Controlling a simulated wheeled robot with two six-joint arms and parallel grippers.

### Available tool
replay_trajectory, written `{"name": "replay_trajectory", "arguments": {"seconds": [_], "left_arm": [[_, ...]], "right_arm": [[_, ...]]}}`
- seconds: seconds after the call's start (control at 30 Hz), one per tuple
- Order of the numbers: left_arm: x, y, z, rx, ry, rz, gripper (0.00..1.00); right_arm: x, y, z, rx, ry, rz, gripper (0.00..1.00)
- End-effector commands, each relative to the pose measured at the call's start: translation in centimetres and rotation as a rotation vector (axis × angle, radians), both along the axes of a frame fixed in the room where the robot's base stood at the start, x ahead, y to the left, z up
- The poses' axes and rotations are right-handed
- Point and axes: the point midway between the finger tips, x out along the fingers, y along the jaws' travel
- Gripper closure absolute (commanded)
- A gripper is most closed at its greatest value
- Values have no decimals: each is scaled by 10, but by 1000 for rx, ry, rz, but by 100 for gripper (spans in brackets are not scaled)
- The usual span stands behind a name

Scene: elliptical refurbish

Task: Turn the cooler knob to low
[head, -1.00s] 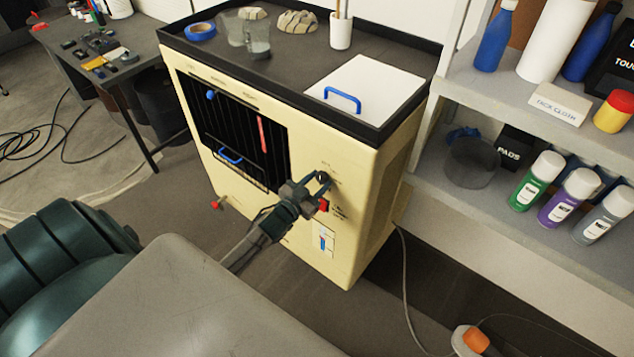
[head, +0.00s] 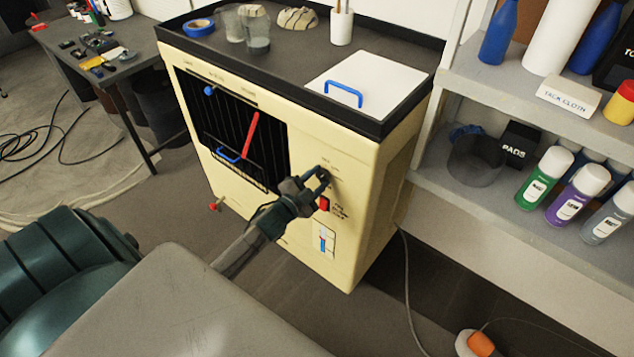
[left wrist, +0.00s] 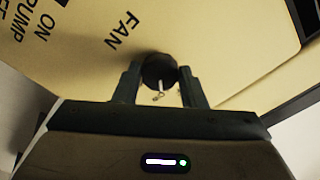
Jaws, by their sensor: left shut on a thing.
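The cooler (head: 300,245) is a cream cabinet with a dark top, standing in the middle of the head view. Its black knob (left wrist: 158,72) shows in the left wrist view, with a pale pointer mark, below printed "FAN" lettering. My left gripper (head: 322,174) is at the upper right of the cooler's front panel. In the left wrist view my left gripper (left wrist: 160,84) has one finger on each side of the knob, shut on it. The knob is mostly hidden by the fingers in the head view. The speed lettering is too small to read. My right gripper is not in view.
A red switch (head: 323,204) sits just below the gripper on the panel. A dark grille (head: 225,135) with a red strip lies to its left. Grey shelves (head: 480,200) with spray cans stand at the right. A cable runs along the floor.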

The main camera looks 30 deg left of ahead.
Motion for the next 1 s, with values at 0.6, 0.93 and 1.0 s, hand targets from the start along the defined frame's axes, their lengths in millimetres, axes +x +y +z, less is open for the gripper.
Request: {"name": "replay_trajectory", "arguments": {"seconds": [0.6,0.93,1.0], "left_arm": [[0,0,1,111,-9,0,85],[0,0,0,110,-9,0,41],[0,0,0,110,-9,0,41]], "right_arm": [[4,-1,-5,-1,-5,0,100],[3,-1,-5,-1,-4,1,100],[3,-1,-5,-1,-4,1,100]]}}
